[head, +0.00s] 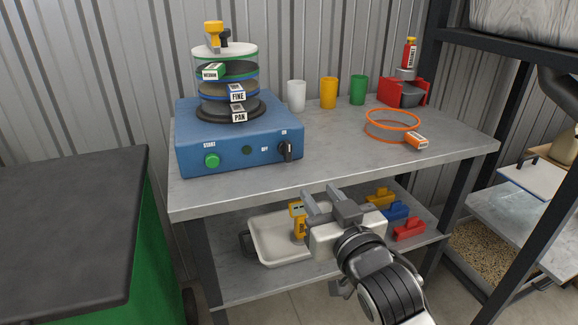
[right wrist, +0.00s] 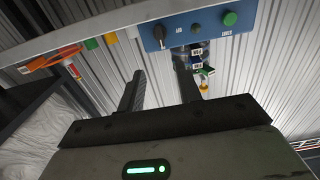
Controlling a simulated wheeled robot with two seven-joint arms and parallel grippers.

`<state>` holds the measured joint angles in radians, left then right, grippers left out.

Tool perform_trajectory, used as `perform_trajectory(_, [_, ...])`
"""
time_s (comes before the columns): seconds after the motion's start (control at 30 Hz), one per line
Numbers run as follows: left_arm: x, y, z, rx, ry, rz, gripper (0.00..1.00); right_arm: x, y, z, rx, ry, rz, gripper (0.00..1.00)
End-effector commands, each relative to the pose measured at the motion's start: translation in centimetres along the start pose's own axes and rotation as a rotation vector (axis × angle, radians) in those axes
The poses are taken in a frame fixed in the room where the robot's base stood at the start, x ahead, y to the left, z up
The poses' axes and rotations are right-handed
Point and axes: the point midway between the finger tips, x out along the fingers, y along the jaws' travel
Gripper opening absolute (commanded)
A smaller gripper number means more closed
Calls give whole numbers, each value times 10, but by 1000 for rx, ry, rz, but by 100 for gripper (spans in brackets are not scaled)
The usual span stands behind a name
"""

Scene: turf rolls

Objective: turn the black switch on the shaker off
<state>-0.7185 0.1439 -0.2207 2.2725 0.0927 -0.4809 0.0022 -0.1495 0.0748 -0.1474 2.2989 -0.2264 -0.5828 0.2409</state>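The blue shaker (head: 235,130) stands on the grey bench. Its black switch (head: 285,151) is at the right of the front panel, with its handle upright, towards the small label above it; another small label is to its left. In the right wrist view the switch (right wrist: 160,33) shows beyond the fingers. My right gripper (head: 322,196) is in front of the bench edge, below and to the right of the switch. Its fingers (right wrist: 160,88) are apart with nothing between them, clear of the switch. My left gripper is out of view.
A green start button (head: 212,160) is at the panel's left. A sieve stack (head: 228,85) stands on the shaker. Cups (head: 328,93) and an orange ring (head: 393,125) are to the right. The bench's front edge (head: 340,183) lies between gripper and panel. A white tray (head: 272,245) is below.

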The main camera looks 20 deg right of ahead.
Motion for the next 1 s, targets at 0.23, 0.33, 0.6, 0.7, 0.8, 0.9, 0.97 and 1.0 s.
perform_trajectory(0.23, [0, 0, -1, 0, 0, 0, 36, 44, 0, -1, 0, 0, 0, 35])
perform_trajectory(0.33, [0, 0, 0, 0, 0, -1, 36, 66, 0, -1, 0, -1, 0, 35])
perform_trajectory(0.6, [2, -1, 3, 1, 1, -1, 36, 121, 0, 0, 0, -3, -1, 35])
perform_trajectory(0.7, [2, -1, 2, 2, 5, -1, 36, 136, 0, 1, 1, -4, -1, 35])
perform_trajectory(0.8, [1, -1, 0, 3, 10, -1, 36, 146, 0, 1, 0, -4, -1, 35])
perform_trajectory(0.9, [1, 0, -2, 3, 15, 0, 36, 151, 0, 1, 0, -4, -1, 35])
perform_trajectory(0.97, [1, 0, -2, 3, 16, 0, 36, 153, 0, 1, 0, -3, -2, 35])
perform_trajectory(1.0, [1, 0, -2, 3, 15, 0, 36, 153, -1, 1, 0, -4, -2, 35])
